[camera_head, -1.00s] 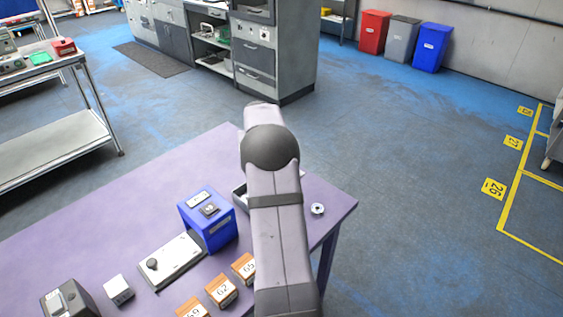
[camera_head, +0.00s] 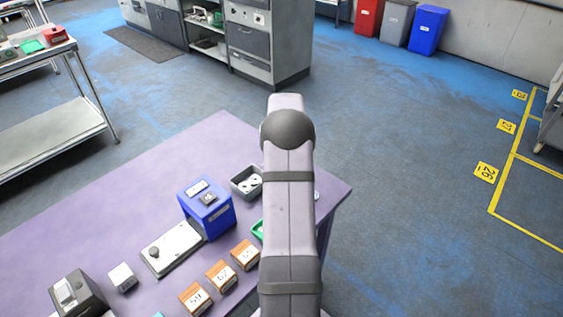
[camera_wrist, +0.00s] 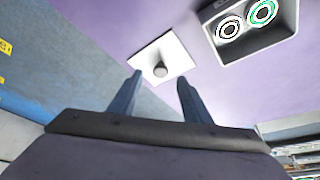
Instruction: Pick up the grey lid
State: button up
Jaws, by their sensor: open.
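The lid (camera_wrist: 166,52) shows in the wrist view as a pale square plate with a round grey knob (camera_wrist: 160,70), lying flat on the purple table near its edge. My gripper (camera_wrist: 159,79) is open and empty. In the wrist view its two fingers appear on either side of the knob, but I cannot tell the height above it. In the head view my arm covers the gripper. A small pale piece (camera_head: 317,195) beside my arm may be part of the lid.
A grey tray (camera_head: 236,184) with two rolls, also in the wrist view (camera_wrist: 262,45), stands near the lid. A blue box (camera_head: 210,216), a pale plate with a dark knob (camera_head: 176,250), several numbered orange-and-white boxes (camera_head: 220,277) and a green-edged item (camera_head: 257,229) are on the table (camera_head: 130,190).

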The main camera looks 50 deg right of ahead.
jog(key=shift+p+x, duration=1.05)
jog(key=shift+x, duration=1.45)
jog(key=shift+w, duration=0.15)
jog(key=shift+r, duration=0.1)
grip_shut()
